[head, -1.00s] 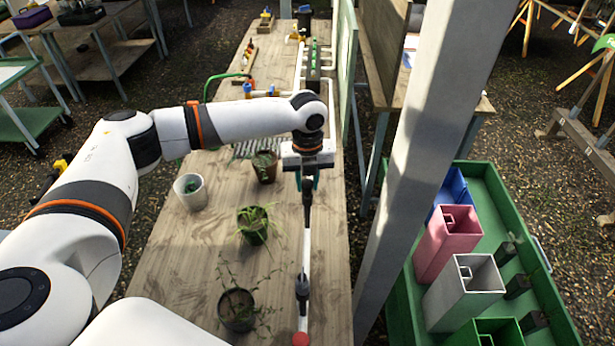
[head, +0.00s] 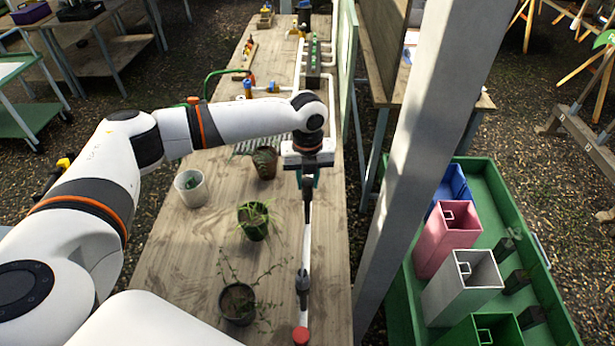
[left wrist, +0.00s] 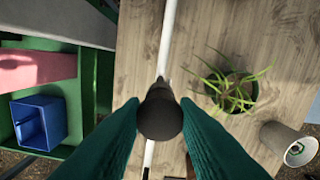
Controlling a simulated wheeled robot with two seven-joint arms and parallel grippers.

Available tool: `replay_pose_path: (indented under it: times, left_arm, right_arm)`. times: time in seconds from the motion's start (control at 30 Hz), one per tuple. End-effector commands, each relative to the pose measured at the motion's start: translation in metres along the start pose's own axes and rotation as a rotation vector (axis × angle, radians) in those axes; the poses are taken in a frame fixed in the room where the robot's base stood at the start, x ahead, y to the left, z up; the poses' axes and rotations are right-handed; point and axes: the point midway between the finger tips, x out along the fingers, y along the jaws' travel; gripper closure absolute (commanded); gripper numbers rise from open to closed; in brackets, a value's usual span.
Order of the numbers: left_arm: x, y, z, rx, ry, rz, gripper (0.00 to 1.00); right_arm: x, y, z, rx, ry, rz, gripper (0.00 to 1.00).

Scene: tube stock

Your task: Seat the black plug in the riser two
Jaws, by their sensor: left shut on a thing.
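My left gripper (head: 308,186) is shut on a dark, rounded piece, which I take to be the black plug (left wrist: 160,118). In the left wrist view its green fingers press on both sides of it. The gripper points down over a white pipe (head: 305,242) that runs along the bench. A dark fitting shows on the pipe just under the gripper, largely hidden by the held plug. I cannot tell whether plug and fitting touch. Another dark fitting (head: 302,281) stands nearer on the pipe, before a red end cap (head: 300,335). Riser numbers are not readable. My right gripper is out of view.
Potted plants (head: 253,222) and a pale pot (head: 190,188) stand left of the pipe. A grey post (head: 405,150) rises right of the bench. A green tray (head: 400,310) with coloured square containers lies beyond it. Bare wood (head: 180,270) shows at the bench's near left.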

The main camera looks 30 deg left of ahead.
Motion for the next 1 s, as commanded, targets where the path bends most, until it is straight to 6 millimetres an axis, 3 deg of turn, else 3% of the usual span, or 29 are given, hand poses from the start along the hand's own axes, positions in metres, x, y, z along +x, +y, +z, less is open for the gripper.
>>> replay_pose_path:
  times: [0.27,0.3,0.47,0.77,1.0]
  left_arm:
    - [0.002,-0.001,0.001,0.001,-0.003,-0.003,0.94]
    - [0.002,-0.001,0.001,0.001,-0.004,-0.004,0.71]
    - [0.002,-0.001,0.001,0.001,-0.003,-0.003,0.48]
    - [-0.001,0.0,0.001,0.001,-0.002,-0.002,0.48]
    - [-0.032,0.001,0.0,0.002,0.001,0.002,0.48]
  right_arm:
    - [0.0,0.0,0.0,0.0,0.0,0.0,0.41]
    - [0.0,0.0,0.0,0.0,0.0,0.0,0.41]
    - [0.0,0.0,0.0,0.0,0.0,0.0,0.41]
    - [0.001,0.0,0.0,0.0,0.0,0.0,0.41]
    - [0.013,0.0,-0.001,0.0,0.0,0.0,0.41]
